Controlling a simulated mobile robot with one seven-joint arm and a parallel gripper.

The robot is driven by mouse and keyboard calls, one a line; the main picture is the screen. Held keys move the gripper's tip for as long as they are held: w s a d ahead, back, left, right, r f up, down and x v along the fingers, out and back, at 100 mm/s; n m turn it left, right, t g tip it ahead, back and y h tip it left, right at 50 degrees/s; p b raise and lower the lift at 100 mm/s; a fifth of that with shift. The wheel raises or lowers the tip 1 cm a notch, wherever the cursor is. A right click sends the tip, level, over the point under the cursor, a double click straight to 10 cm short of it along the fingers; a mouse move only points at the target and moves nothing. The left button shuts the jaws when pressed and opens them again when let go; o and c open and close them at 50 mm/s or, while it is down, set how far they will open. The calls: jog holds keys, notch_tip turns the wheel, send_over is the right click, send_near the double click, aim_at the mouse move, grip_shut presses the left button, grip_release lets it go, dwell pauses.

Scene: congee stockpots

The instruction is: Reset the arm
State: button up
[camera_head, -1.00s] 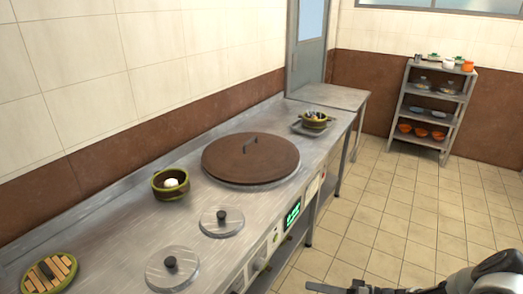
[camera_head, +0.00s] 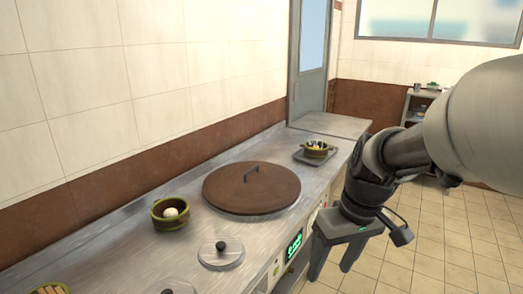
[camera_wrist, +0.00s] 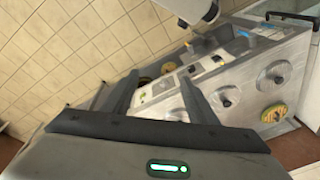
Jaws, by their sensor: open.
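My gripper (camera_head: 334,262) hangs in front of the counter's front edge at the right of the head view, below my raised arm. Its two fingers are apart with nothing between them. In the wrist view my gripper (camera_wrist: 160,95) also shows its fingers spread and empty, with the steel counter (camera_wrist: 245,60) beyond them at a tilt.
The steel counter (camera_head: 130,245) holds a large brown lid (camera_head: 250,190), a green pot with a white round thing (camera_head: 170,212), smaller steel lids (camera_head: 221,255) and a tray with a bowl (camera_head: 316,150). A shelf (camera_head: 420,103) stands behind my arm. Tiled floor (camera_head: 440,235) is clear.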

jog(key=s+a+r+m+t+h, duration=0.1)
jog(key=s+r+m+t+h, duration=0.2)
jog(key=s+r, duration=0.6)
notch_tip(320, 180, up, 17)
jog(key=t+y+p, duration=0.1)
jog(key=p, duration=1.7)
jog(key=shift+s+a+f+m, duration=0.2)
jog(key=shift+s+m, duration=0.1)
jog(key=shift+s, duration=0.1)
